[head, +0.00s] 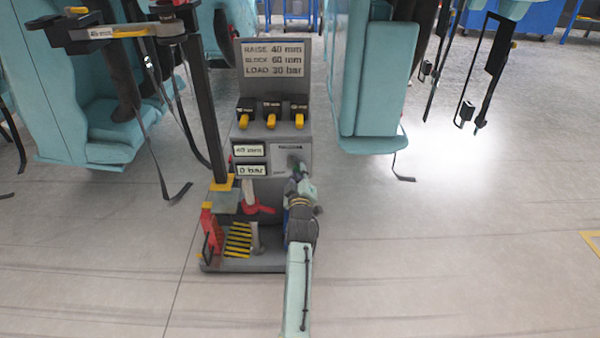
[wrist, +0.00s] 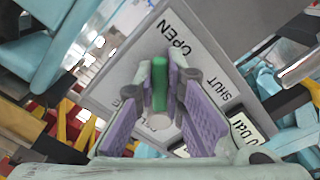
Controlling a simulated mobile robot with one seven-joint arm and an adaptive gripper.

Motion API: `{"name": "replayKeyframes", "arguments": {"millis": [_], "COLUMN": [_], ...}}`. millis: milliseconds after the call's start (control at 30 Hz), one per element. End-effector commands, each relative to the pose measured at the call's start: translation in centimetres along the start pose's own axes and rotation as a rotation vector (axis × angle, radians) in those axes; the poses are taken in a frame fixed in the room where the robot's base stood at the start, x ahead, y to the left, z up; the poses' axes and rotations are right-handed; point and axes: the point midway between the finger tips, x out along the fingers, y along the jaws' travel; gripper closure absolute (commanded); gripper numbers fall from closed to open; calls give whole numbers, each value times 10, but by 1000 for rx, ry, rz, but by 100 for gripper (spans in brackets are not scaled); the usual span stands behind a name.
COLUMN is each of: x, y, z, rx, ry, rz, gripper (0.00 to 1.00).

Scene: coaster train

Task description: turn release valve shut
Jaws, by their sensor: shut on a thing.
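The release valve is a green handle (wrist: 159,82) on a light grey plate (wrist: 128,72) lettered OPEN and SHUT. My gripper (wrist: 163,105) has its purple-padded fingers on both sides of the handle and is shut on it. In the head view my gripper (head: 297,172) is at the valve plate (head: 284,153) on the front of the grey stand (head: 268,190), and hides most of the valve.
Displays on the stand read 40 mm (head: 249,150) and 0 bar (head: 252,170). A sign (head: 274,62) reads raise 40 mm, block 60 mm, load 30 bar. A red jack (head: 210,236) and yellow-black blocks (head: 239,238) are lower left. Teal train seats (head: 368,90) flank the stand. Floor at right is clear.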

Motion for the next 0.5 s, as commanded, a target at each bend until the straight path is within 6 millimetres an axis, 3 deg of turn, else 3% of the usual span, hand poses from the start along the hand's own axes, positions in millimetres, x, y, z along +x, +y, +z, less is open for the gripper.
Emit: {"name": "replayKeyframes", "arguments": {"millis": [267,500], "x": [0,0], "y": [-2,-9], "z": [0,-1], "rx": [46,191], "ry": [0,1], "rz": [0,-1], "gripper": [100,100]}}
